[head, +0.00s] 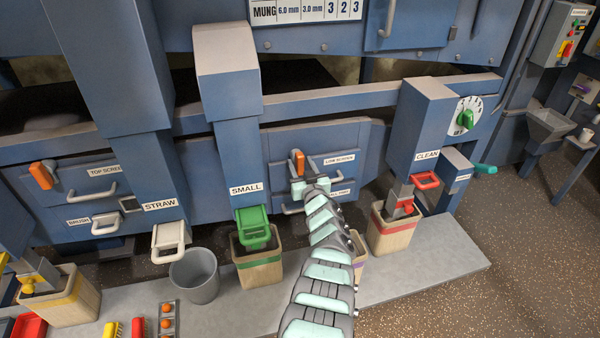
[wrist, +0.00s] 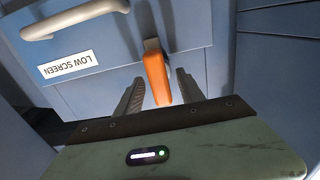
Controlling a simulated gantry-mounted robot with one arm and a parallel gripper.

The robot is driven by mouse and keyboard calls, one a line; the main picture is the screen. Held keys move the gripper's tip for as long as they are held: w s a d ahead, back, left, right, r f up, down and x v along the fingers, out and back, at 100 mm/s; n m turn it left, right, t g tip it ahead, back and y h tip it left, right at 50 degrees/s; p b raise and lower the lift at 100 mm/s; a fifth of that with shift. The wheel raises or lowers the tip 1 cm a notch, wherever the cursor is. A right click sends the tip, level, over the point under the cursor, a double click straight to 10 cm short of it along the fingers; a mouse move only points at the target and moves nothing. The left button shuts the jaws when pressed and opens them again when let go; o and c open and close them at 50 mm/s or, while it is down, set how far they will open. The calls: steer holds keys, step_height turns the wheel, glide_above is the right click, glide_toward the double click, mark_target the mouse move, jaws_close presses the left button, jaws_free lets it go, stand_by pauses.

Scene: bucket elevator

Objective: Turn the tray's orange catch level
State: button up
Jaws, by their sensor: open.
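The orange catch (head: 298,160) is on the blue front of the low screen tray (head: 345,170). It stands upright, not level. In the wrist view, the picture is upside down, and the orange catch (wrist: 156,77) shows close up beside the "LOW SCREEN" label (wrist: 68,65). My gripper (wrist: 159,88) is open, with one dark finger on each side of the catch's free end. Gaps show between the fingers and the catch. In the head view my gripper (head: 310,182) is small at the tray front, and its fingers are hard to make out.
A pale tray handle (wrist: 75,20) is beside the catch. A top screen tray with its own orange catch (head: 42,175) is at the left. The SMALL chute (head: 240,150) and CLEAN chute (head: 425,125) flank the low tray. Bins stand below on a grey plinth (head: 430,265).

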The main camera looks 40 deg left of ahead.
steer(key=shift+w+a+r+b, duration=0.1)
steer(key=shift+w+a+b, duration=0.3)
steer(key=shift+b, duration=0.2)
steer(key=shift+c, duration=0.3)
jaws_close()
